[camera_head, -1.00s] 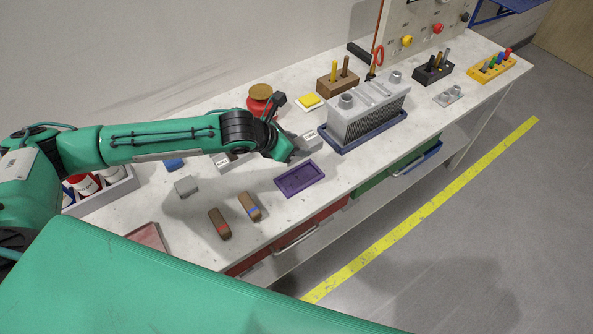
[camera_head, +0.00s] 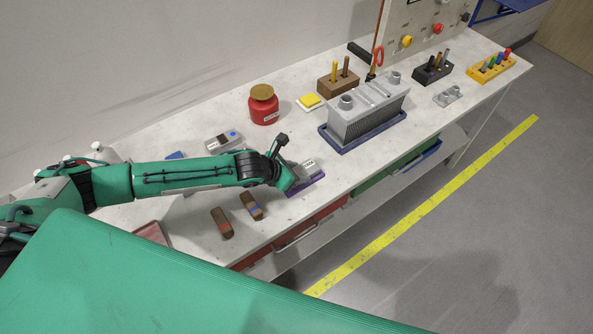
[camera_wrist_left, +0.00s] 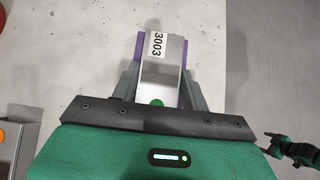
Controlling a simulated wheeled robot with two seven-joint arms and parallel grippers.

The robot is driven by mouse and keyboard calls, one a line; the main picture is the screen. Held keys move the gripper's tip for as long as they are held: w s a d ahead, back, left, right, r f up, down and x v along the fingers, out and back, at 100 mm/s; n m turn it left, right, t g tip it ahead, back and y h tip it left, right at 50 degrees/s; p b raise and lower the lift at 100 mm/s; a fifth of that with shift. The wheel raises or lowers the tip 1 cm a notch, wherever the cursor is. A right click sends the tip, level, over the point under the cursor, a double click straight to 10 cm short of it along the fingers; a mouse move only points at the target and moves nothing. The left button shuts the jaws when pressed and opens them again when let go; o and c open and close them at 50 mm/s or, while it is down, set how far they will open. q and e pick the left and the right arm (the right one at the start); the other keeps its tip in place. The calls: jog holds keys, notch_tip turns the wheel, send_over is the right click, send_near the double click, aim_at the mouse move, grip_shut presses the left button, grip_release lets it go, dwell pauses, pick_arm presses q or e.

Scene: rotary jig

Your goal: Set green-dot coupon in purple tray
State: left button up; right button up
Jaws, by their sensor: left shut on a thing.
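The green-dot coupon (camera_wrist_left: 172,62) is a grey metal block with a white 3003 label and a green dot near my gripper. My left gripper (camera_wrist_left: 163,85) is shut on it, one finger on each side. In the head view the coupon (camera_head: 308,165) is at the tip of my left gripper (camera_head: 299,177), over the purple tray (camera_head: 318,181). Purple tray edges show on both sides of the coupon in the left wrist view (camera_wrist_left: 139,46). I cannot tell whether the coupon touches the tray floor. A green and black arm, probably my right, shows at the wrist view's right edge; its jaws are unclear.
A red jar (camera_head: 263,108) and a grey block with a blue dot (camera_head: 223,141) stand behind my arm. A finned grey fixture (camera_head: 368,112) on a blue base is to the right. Two brown blocks (camera_head: 222,223) (camera_head: 251,206) lie near the front edge.

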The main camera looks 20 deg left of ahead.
pick_arm(q)
jog(key=o, duration=1.2)
jog(key=shift+f, duration=0.15)
jog(key=b+v, duration=0.2)
jog(key=v, duration=1)
